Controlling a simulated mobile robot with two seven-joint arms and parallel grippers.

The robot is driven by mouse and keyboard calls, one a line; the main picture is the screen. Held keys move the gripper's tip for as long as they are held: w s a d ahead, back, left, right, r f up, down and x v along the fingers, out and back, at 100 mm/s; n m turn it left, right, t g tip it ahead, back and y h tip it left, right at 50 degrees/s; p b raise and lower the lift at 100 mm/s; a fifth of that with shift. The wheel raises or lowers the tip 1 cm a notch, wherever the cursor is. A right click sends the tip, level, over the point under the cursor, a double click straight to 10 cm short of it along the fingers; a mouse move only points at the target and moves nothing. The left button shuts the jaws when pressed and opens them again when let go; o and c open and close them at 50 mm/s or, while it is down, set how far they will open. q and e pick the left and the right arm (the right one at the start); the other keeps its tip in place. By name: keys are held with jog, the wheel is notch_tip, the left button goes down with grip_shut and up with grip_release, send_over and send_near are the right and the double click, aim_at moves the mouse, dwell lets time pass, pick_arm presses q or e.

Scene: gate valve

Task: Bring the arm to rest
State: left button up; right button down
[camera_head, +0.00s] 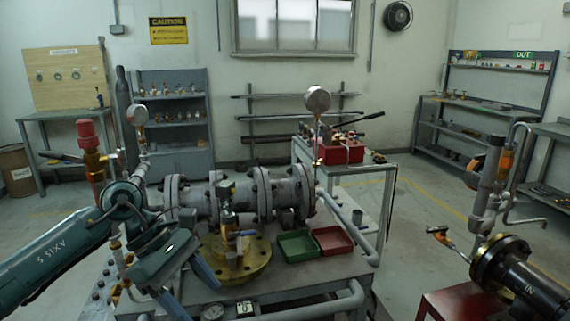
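My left arm comes in from the left, and its gripper (190,291) hangs over the near left part of the grey workbench (285,287). Its two blue-grey fingers point down and stand apart, with nothing visible between them. The gripper is left of a brass flange (262,262) with a small valve on top. Whether it touches anything below is hard to tell. My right gripper is not in view. A grey flanged pipe assembly (204,203) lies across the bench behind the gripper.
A green tray (297,246) and a red tray (333,240) sit right of the brass flange. A red-capped vertical fitting (88,133) stands close behind my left arm. A pipe stand with a dark flanged pipe (520,280) is at the right. Open floor lies between.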

pick_arm(q)
jog(key=s+d+r+n+t+h+p, duration=0.15)
jog(key=s+d+n+t+h, duration=0.3)
jog(key=d+n+h, duration=1)
jog(key=a+f+n+t+y, duration=0.45)
jog(key=n+t+y, duration=0.2)
jog(key=n, duration=0.75)
jog(key=a+f+n+t+y, duration=0.5)
jog(key=n+t, duration=0.3)
jog(key=n, duration=0.7)
jog(key=s+a+f+n+g+y, duration=0.2)
jog(key=s+f+n, duration=0.3)
jog(key=f, duration=0.3)
jog(key=s+a+f+n+g+y+p, duration=0.1)
jog(key=s+a+f+n+g+y, duration=0.1)
jog(key=s+f+n+g+y, duration=0.2)
jog(key=s+f+n, duration=0.2)
jog(key=s+f, duration=0.1)
jog(key=f, duration=0.1)
jog(key=shift+a+g, duration=0.2)
jog(key=shift+g, duration=0.1)
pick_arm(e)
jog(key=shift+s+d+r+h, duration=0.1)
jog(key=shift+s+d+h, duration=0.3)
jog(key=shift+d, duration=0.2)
pick_arm(q)
jog(key=shift+s+f, duration=0.1)
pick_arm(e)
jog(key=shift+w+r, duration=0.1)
